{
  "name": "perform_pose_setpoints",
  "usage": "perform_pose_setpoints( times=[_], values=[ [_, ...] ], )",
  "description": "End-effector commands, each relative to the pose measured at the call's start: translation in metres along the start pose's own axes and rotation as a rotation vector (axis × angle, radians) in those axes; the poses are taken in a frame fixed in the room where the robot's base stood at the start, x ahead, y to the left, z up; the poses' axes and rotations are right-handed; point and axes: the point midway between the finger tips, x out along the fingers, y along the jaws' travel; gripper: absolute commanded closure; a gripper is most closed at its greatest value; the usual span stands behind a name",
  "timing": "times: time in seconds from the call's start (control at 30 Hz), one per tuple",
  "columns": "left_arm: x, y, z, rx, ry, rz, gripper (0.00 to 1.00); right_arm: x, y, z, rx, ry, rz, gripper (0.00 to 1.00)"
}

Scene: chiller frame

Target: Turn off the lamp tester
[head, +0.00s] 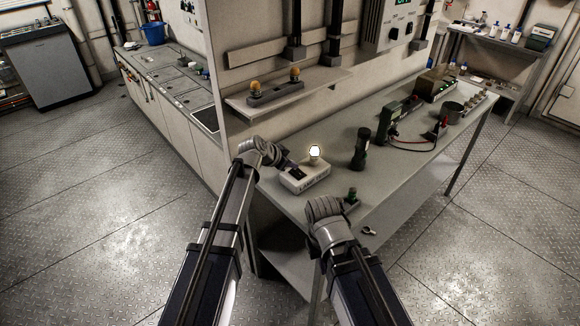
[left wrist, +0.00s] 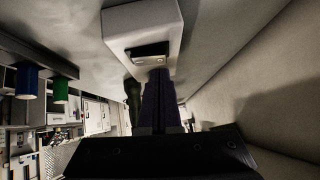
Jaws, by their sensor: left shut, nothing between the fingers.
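The lamp tester (head: 308,181) is a white box with dark lettering on its front, near the close left end of the grey bench. Its bulb (head: 315,152) glows bright white on top. My left gripper (head: 291,167) is shut and empty at the tester's left side. Its dark fingers (left wrist: 160,82) end right at the switch, and I cannot tell whether they touch it. My right arm reaches to the bench's front edge; its fingers cannot be made out.
A dark cylinder (head: 361,148) stands right of the tester. A small dark item with a green top (head: 352,195) sits near the front edge.

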Motion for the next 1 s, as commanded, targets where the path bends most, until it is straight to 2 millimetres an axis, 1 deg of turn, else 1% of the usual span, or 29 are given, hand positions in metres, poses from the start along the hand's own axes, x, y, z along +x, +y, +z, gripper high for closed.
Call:
perform_pose_setpoints(
  times=[0.03,0.07,0.47,0.6,0.7,1.0],
  values=[
    [0.005,0.000,0.006,0.000,0.000,0.000,1.00,0.008,-0.001,-0.001,0.000,0.000,0.000,1.00],
    [0.006,0.000,0.006,0.000,0.000,0.000,1.00,0.009,-0.001,-0.001,0.000,0.000,0.000,1.00],
    [0.006,0.000,0.007,0.000,0.000,0.000,1.00,0.009,-0.001,-0.001,0.000,0.000,0.000,1.00],
    [0.013,-0.002,0.013,-0.001,0.000,0.000,1.00,0.018,-0.002,-0.001,0.000,0.000,0.000,1.00],
    [0.011,-0.002,0.011,-0.001,-0.001,0.002,1.00,0.015,-0.001,-0.001,0.000,0.000,0.000,1.00],
    [0.010,0.002,0.011,0.000,-0.004,0.004,1.00,0.014,-0.001,-0.001,0.000,0.000,0.000,1.00]
  ],
)
